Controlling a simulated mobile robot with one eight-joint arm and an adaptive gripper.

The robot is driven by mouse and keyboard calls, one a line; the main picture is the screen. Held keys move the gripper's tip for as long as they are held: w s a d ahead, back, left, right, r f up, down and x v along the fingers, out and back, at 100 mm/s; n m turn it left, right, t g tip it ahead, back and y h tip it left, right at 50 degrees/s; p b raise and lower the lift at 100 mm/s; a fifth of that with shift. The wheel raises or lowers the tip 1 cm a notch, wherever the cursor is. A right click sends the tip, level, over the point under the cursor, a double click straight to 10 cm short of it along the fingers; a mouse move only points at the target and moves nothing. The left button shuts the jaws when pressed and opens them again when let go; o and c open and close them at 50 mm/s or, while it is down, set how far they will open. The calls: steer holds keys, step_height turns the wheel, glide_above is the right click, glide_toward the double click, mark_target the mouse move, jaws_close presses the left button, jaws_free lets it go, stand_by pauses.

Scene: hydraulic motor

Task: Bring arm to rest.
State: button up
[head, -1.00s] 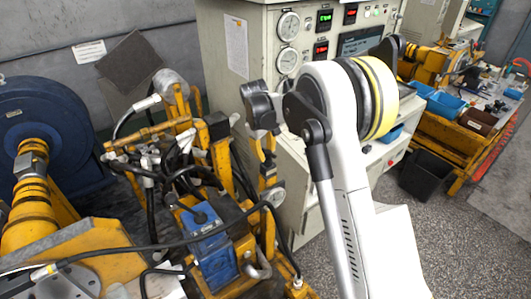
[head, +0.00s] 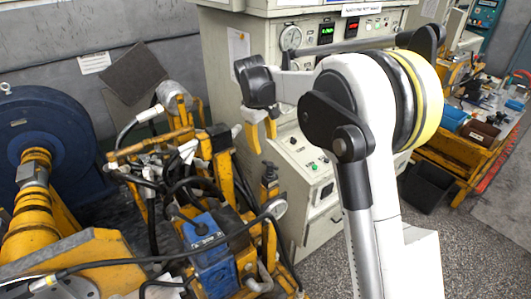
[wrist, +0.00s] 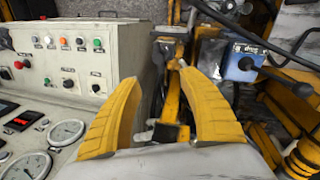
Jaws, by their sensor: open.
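My gripper (head: 262,132) hangs at the end of my white arm in the head view, in front of the grey control cabinet. Its two yellow fingers point down and stand apart, with nothing seen between them. In the wrist view the ribbed yellow fingers of my gripper (wrist: 160,100) are spread wide. Beyond them lies the yellow hydraulic rig with its blue block (wrist: 243,60). The blue block also shows in the head view (head: 203,238), lower left of my gripper. My arm is bent, with its large elbow joint at the right of the gripper.
The control cabinet (head: 222,75) with gauges and displays stands behind my arm. A hydraulic rig (head: 130,152) with hoses and a large blue motor (head: 65,130) fill the left. A cluttered bench (head: 460,155) and black bin (head: 427,187) stand right. Speckled floor is clear at lower right.

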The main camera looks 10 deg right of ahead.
steer(key=shift+a+r, duration=0.1)
steer(key=shift+r, duration=0.45)
steer(key=s+d+f+m+t+y+b, duration=0.1)
steer(key=s+m+t+b, duration=0.1)
steer(key=s+b, duration=0.5)
steer(key=s+d+f+m+t+b, duration=0.1)
steer(key=s+b, duration=0.2)
steer(key=s, duration=0.8)
steer(key=s+f+m+t+b, duration=0.3)
steer(key=s+f+b, duration=0.5)
steer(key=s+f, duration=0.5)
steer(key=s+m, duration=0.1)
steer(key=s, duration=0.2)
steer(key=shift+s+d+f+y, duration=0.2)
steer(key=shift+d+f+y, duration=0.05)
steer(key=shift+y, duration=0.15)
